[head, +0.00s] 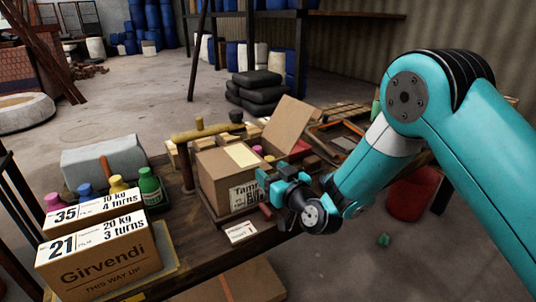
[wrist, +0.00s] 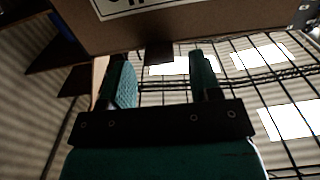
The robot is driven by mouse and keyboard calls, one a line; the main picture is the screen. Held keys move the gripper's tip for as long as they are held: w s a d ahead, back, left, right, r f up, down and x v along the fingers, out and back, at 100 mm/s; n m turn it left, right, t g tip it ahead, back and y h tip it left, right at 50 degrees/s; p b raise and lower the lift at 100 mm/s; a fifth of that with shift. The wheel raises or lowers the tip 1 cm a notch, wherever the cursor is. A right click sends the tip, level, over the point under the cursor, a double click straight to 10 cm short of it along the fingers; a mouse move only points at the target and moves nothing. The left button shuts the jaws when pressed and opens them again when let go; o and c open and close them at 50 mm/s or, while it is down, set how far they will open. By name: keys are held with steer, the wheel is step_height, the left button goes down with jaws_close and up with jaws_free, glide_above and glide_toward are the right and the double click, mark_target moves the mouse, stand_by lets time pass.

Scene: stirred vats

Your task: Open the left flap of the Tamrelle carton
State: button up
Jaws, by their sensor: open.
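The Tamrelle carton (head: 214,184) is a brown box on the bench in the middle of the head view, its printed label (head: 243,194) partly hidden by my gripper. One flap (head: 288,125) stands raised at its far right side. The near top looks covered, with a pale yellow strip (head: 242,154) on it; I cannot clearly tell the left flap's edge. My gripper (head: 268,180) is open beside the carton's right front face. In the wrist view the open fingers (wrist: 162,78) point toward a brown labelled carton face (wrist: 190,32); nothing is clearly held between them.
The Girvendi carton (head: 100,262) stands at the front left, with coloured bottles and a green bottle (head: 150,188) behind it. A white card (head: 241,232) lies in front. A red bucket (head: 410,192) stands at the right.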

steer(key=shift+p+x, duration=0.45)
steer(key=shift+x, duration=0.7)
